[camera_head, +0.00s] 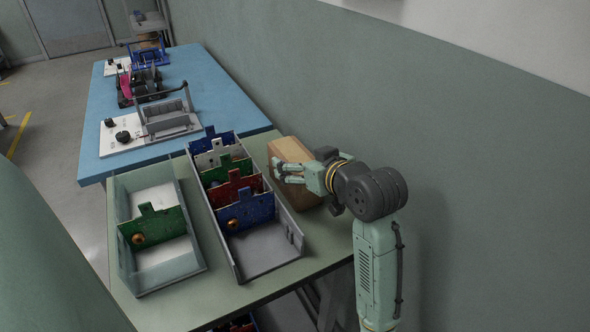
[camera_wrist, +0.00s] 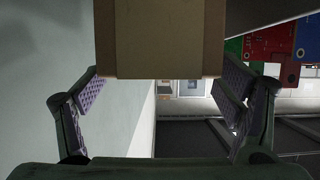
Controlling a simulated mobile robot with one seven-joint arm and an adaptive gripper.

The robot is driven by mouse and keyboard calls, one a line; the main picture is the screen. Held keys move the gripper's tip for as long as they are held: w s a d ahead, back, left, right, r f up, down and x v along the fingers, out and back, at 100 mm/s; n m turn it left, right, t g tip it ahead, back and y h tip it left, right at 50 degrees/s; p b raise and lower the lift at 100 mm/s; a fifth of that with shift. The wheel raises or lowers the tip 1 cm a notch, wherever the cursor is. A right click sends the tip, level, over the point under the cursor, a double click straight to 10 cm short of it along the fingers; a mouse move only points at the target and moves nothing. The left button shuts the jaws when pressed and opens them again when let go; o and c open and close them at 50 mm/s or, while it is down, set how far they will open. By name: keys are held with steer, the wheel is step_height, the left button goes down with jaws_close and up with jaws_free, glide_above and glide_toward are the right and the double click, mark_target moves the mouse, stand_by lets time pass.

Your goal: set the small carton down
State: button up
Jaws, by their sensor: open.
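The small carton (camera_head: 292,172) is a brown cardboard box on the green table, to the right of the grey bin with the coloured boards. In the wrist view the carton (camera_wrist: 160,42) fills the top middle, with a paler band down its centre. My gripper (camera_head: 279,172) is at the carton's right side in the head view and covers part of it. In the wrist view the fingers of my gripper (camera_wrist: 160,92) are spread wide, one on each side of the carton, with gaps showing beside it. The carton's underside is hidden in the head view.
The grey bin (camera_head: 268,252) holds several upright coloured boards left of the carton. A second tray (camera_head: 190,268) with a green board stands further left. The blue table (camera_head: 210,95) behind carries fixtures. The wall (camera_head: 440,120) is close on the right.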

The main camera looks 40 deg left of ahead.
steer(key=shift+x, duration=1.25)
steer(key=shift+c, duration=0.5)
steer(key=c, duration=1.8)
jaws_close()
steer(key=shift+r, duration=0.1)
